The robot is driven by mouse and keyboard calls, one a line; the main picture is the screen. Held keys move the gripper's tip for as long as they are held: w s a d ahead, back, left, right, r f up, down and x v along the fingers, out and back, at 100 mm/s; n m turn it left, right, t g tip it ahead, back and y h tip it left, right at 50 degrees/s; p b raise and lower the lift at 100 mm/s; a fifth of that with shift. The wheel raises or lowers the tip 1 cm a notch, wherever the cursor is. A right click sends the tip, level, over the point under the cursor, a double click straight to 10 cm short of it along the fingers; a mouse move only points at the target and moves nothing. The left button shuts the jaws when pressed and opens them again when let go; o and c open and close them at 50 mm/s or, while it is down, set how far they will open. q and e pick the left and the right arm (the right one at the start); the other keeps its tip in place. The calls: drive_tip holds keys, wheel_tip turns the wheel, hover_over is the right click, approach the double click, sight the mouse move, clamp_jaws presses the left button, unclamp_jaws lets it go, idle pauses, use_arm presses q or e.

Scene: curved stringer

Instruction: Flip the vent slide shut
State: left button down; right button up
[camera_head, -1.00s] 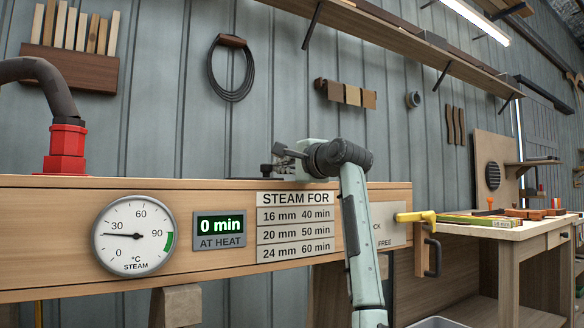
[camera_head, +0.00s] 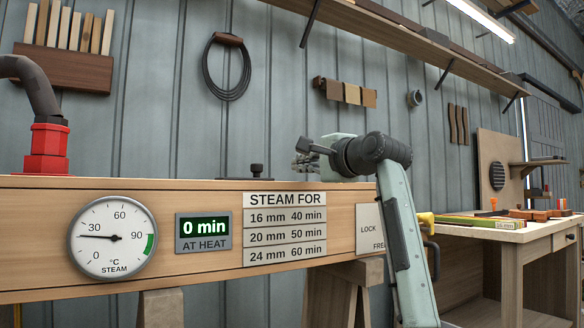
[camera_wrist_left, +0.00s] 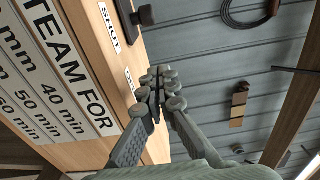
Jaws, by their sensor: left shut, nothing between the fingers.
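The vent slide (camera_head: 257,171) is a flat dark plate with a small black knob on top of the wooden steam box (camera_head: 110,183). A second label (camera_wrist_left: 130,78) there is mostly hidden by my fingers. My left gripper (camera_head: 303,158) is shut and empty, above the box top and to the right of the knob, apart from it. Its closed fingertips (camera_wrist_left: 156,90) show in the left wrist view. My right gripper is out of view.
The box front carries a steam gauge (camera_head: 112,237), a timer display (camera_head: 203,231) and a steaming-time sign (camera_head: 284,228). A red pipe fitting (camera_head: 47,150) stands at the left. A workbench (camera_head: 500,232) stands at the right. The box top between fitting and slide is clear.

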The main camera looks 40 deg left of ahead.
use_arm(q)
drive_tip(key=v, duration=0.4)
drive_tip(key=shift+s+d+f, duration=0.1)
drive_tip(key=shift+d, duration=0.1)
idle(0.4)
